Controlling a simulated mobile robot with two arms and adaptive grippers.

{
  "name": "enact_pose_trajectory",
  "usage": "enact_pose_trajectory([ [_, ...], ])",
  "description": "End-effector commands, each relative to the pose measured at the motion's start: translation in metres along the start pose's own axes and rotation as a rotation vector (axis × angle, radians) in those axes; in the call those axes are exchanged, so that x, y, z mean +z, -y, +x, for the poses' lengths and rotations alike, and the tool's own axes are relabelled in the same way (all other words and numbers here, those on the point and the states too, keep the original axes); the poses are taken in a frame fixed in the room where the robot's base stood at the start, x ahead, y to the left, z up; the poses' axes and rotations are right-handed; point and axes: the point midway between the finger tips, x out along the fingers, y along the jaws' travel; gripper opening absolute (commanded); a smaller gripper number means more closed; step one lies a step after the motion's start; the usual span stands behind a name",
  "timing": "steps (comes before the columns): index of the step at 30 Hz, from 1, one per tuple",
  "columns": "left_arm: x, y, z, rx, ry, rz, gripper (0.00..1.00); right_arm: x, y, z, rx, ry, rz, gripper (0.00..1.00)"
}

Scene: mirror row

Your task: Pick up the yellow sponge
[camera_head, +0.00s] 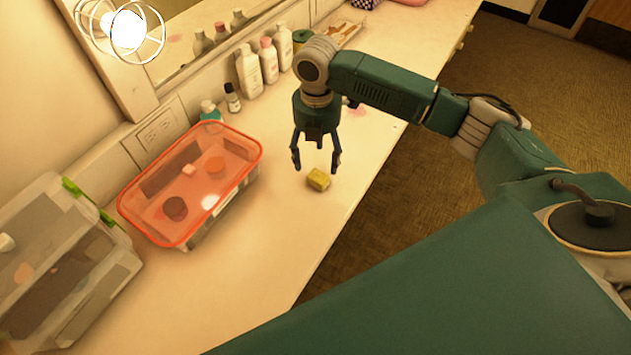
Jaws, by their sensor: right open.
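The yellow sponge (318,179) is a small block lying on the pale counter, near the counter's right edge. My right gripper (316,168) points down over it with its fingers spread open. The fingertips appear just above and behind the sponge, one to each side. I see no contact, and the exact height of the fingertips above the counter is hard to tell. My left gripper is not in view.
An orange-rimmed clear box (190,245) stands left of the sponge, with another clear box (62,270) farther left. White bottles (249,72) line the mirror wall. A lit bulb (127,31) hangs at upper left. Counter space around the sponge is clear.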

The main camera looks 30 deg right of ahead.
Motion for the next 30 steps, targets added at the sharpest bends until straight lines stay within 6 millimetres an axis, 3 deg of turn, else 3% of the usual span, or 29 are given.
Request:
enact_pose_trajectory([
  [6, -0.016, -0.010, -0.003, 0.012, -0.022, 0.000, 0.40, -0.001, -0.001, 0.022, 0.003, -0.002, 0.000, 0.66],
  [18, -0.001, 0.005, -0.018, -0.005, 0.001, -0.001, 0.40, -0.003, 0.005, 0.071, 0.004, -0.002, 0.001, 0.66],
  [26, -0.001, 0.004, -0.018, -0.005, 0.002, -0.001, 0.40, -0.003, 0.005, 0.076, 0.005, -0.001, 0.000, 0.66],
  [27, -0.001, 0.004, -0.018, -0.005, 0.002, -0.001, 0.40, -0.003, 0.005, 0.076, 0.005, -0.001, 0.000, 0.64],
  [30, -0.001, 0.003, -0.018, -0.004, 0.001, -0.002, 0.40, -0.003, 0.005, 0.075, 0.005, -0.001, 0.000, 0.44],
])
